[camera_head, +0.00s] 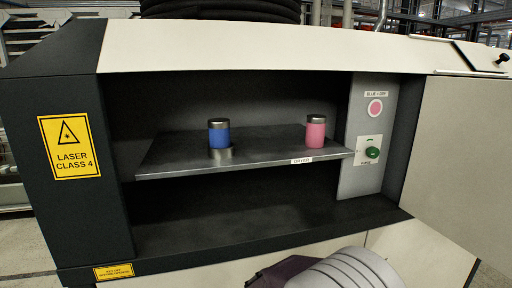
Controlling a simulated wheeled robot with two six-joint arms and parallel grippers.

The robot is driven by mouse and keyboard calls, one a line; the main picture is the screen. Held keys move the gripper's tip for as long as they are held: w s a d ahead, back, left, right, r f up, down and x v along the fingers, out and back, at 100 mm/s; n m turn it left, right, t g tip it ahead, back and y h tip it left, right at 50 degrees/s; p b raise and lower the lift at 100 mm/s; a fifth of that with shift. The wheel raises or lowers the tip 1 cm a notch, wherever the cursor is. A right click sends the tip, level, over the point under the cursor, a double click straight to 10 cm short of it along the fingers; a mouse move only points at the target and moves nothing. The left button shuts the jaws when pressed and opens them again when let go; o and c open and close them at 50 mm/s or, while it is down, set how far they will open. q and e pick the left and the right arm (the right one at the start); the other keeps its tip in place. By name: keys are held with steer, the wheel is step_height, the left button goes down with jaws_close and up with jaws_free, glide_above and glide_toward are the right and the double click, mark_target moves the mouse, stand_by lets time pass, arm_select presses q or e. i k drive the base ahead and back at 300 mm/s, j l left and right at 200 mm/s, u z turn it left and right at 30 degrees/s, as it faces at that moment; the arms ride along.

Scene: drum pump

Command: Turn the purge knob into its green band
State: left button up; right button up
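The purge knob (372,153) is a small green knob on a white plate, low on the grey panel (352,186) at the right side of the machine's opening. Small markings surround it on the plate. They are too small to make out, so I cannot tell a green band or where the knob points. Above it on the same panel is a round pink disc (375,107) under a small label. Neither of my grippers shows in the view, and nothing is touching the knob.
A grey shelf (265,150) in the opening carries a blue canister (219,135) in a metal ring and a pink canister (315,135). A pale door panel (462,150) stands right of the knob. A pale ribbed rounded shape (350,270) is at the bottom.

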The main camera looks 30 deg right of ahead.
mark_target(373, 153)
steer(key=z, duration=2.05)
